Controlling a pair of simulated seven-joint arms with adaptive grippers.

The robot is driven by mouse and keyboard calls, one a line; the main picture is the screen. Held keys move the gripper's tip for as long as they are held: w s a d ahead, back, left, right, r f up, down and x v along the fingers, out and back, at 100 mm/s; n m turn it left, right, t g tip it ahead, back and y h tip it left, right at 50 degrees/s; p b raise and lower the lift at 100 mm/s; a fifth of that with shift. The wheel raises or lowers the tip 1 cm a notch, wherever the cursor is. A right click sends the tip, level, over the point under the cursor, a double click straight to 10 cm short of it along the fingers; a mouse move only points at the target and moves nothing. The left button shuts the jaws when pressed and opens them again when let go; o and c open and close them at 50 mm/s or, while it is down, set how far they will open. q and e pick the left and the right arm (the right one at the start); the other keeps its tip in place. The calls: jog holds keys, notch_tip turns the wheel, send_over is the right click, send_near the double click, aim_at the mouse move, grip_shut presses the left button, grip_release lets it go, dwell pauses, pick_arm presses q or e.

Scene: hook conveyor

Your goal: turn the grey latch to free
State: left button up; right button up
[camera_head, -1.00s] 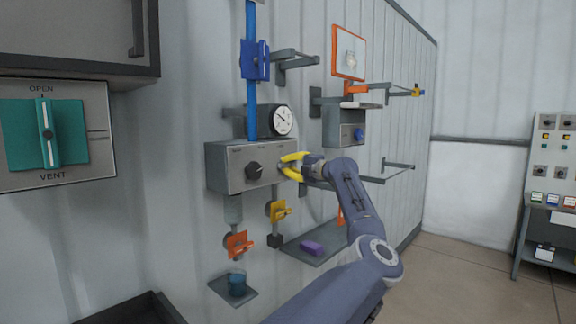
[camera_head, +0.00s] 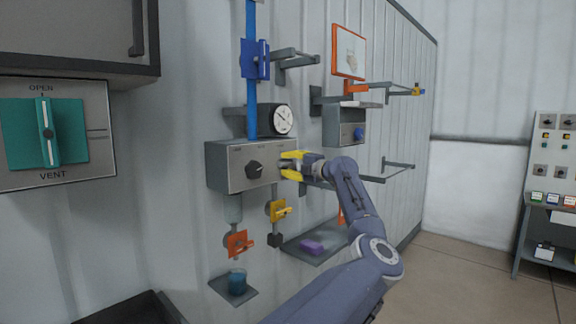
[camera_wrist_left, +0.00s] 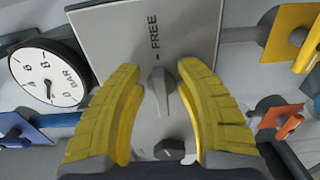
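The grey latch (camera_wrist_left: 160,88) sits on the grey panel (camera_wrist_left: 150,30) in the left wrist view. Its upper end points towards the short mark beside the word FREE. My left gripper (camera_wrist_left: 159,72) is open, with one yellow finger on each side of the latch and a visible gap to each. In the head view the left gripper (camera_head: 293,165) is at the right end of the front of the grey box (camera_head: 225,172), and its fingers hide the latch there. My right gripper is not in view.
A black knob (camera_head: 254,169) is on the same box. A round gauge (camera_head: 282,119) and a blue post (camera_head: 251,80) stand just above. Yellow (camera_head: 278,210) and orange (camera_head: 238,244) fittings hang below. A shelf (camera_head: 335,251) with a purple block (camera_head: 312,247) is lower right.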

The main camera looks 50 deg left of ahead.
pick_arm(q)
jog(key=w+d, duration=0.1)
jog(key=d, duration=1.1)
jog(key=shift+w, duration=0.1)
dwell(0.4)
